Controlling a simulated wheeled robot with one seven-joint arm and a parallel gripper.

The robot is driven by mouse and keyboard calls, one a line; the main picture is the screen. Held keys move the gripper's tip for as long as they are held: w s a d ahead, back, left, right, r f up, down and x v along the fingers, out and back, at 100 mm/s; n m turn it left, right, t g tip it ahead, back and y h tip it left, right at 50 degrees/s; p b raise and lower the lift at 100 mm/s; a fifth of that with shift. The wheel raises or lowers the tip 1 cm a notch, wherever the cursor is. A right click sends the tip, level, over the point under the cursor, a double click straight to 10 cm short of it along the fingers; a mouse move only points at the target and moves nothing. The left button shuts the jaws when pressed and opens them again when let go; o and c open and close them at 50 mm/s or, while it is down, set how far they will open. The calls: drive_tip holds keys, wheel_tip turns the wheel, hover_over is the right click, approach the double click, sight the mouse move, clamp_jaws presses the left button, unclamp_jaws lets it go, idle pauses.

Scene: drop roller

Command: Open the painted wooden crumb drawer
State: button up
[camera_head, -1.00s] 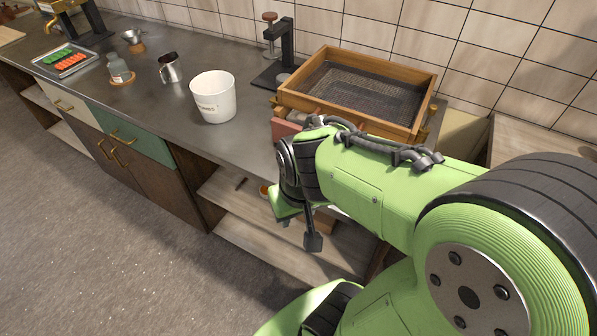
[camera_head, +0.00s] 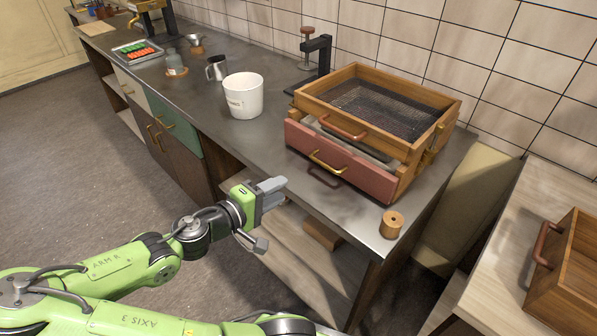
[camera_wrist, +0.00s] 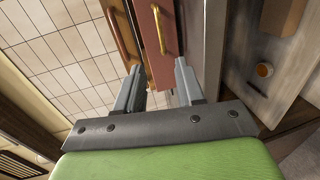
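The painted drawer (camera_head: 341,170) has a dusty red front with a brass pull (camera_head: 328,165). It sits low in a wooden mesh-topped box (camera_head: 440,124) on the counter. The front appears to stand a little forward of the box. My gripper (camera_head: 266,216) is open and empty, in front of the counter edge, below and left of the drawer and apart from it. In the wrist view the red front (camera_wrist: 163,52) and brass pull (camera_wrist: 156,30) lie beyond my fingers (camera_wrist: 160,88).
A copper-coloured handle (camera_head: 343,129) sits on the upper frame. A wooden spool (camera_head: 391,225) stands near the counter's right corner. A white bucket (camera_head: 243,97) and a black clamp stand (camera_head: 318,58) are to the left. Another wooden box (camera_head: 571,265) sits on the right-hand bench.

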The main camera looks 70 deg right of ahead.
sight(324, 166)
drive_tip(key=b+x, duration=0.3)
drive_tip(key=x, duration=1.3)
drive_tip(key=shift+s, duration=0.1)
drive_tip(key=shift+a, duration=0.1)
drive_tip(key=shift+c, duration=0.5)
clamp_jaws()
